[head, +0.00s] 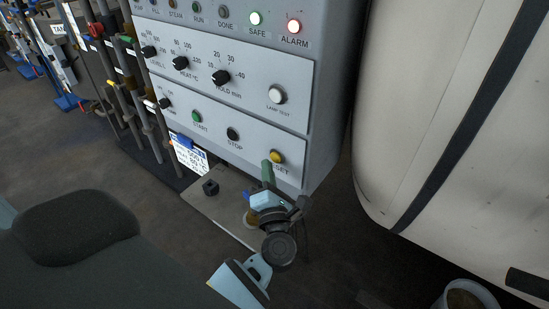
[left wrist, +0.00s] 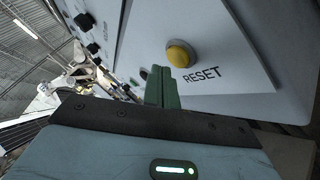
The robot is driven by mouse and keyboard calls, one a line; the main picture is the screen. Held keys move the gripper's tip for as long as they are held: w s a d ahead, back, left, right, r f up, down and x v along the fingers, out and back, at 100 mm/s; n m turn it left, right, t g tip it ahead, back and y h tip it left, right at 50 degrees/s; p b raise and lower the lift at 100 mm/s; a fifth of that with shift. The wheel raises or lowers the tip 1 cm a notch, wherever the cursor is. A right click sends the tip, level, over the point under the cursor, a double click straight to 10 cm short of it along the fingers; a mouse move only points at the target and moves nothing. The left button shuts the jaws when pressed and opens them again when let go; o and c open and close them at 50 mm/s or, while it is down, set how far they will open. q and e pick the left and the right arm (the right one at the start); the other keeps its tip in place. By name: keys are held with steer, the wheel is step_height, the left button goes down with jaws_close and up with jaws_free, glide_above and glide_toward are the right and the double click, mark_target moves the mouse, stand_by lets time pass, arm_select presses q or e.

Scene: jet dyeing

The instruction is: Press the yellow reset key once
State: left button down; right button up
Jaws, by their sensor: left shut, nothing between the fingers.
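The yellow reset key (head: 277,156) is a round button at the lower right of the grey control panel, with the RESET label partly hidden by my gripper in the head view. In the left wrist view the yellow reset key (left wrist: 181,54) shows whole beside the RESET lettering. My left gripper (head: 267,165) has green fingers, shut and empty, with the tips just below the key. In the left wrist view the shut fingers (left wrist: 162,80) point up toward the panel, just left of and below the key. I cannot tell whether they touch it. My right gripper is not in view.
The panel also has a green START button (head: 196,117), a black STOP button (head: 233,134), a white lamp test button (head: 277,95) and several black knobs. A large pale vessel (head: 435,110) stands right.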

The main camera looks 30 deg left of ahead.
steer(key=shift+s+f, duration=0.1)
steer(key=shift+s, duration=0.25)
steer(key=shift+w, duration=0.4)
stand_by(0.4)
arm_select(q)
steer(key=shift+w, duration=0.1)
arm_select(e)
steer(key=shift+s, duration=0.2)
arm_select(q)
steer(key=shift+w, duration=0.3)
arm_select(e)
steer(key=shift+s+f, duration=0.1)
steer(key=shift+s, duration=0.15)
arm_select(q)
steer(key=shift+w, duration=0.35)
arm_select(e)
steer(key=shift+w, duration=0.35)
arm_select(q)
steer(key=shift+w, duration=0.1)
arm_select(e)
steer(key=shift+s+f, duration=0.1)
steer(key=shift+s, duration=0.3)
arm_select(q)
steer(key=shift+s, duration=0.85)
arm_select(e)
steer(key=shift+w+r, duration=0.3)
